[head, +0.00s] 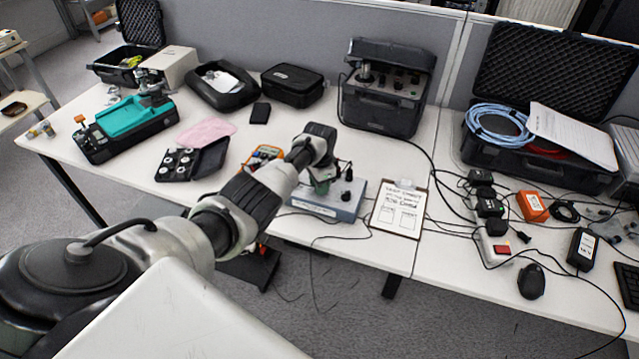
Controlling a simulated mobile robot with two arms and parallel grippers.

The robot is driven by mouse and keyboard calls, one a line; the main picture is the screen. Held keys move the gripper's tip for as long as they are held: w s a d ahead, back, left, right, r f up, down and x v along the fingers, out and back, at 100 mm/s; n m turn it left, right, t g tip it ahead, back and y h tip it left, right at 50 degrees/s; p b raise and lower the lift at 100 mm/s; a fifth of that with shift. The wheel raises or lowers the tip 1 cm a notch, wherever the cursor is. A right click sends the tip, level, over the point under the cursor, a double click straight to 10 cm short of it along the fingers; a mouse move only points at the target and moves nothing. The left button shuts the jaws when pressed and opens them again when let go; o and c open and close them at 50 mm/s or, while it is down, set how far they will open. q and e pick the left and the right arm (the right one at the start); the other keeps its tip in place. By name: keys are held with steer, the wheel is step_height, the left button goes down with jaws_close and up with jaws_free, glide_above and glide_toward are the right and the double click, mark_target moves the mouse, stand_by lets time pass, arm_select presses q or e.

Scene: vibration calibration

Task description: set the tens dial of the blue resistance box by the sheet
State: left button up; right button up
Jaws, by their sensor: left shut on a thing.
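The blue resistance box (345,207) sits near the front edge of the left table, with dark knobs on its top. My left gripper (322,186) reaches over the box from the left and points down. It is shut on a knob on the left part of the box top. The gripper hides that knob and its markings, so I cannot read its setting or tell which dial it is. The sheet (400,207) lies on a clipboard just right of the box; its handwriting is too small to read surely. My right gripper is out of view.
An orange multimeter (262,157) lies behind my left arm. Black cables run from the box and across the table. A black instrument case (385,104) stands behind. A teal device (135,118) is at the left. Chargers and a mouse (531,281) crowd the right table.

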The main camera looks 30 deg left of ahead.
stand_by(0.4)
arm_select(q)
steer(key=o, duration=0.9)
steer(key=shift+o, duration=0.2)
steer(key=shift+r, duration=0.1)
step_height(320, 180, up, 11)
steer(key=p, duration=0.1)
steer(key=shift+f, duration=0.2)
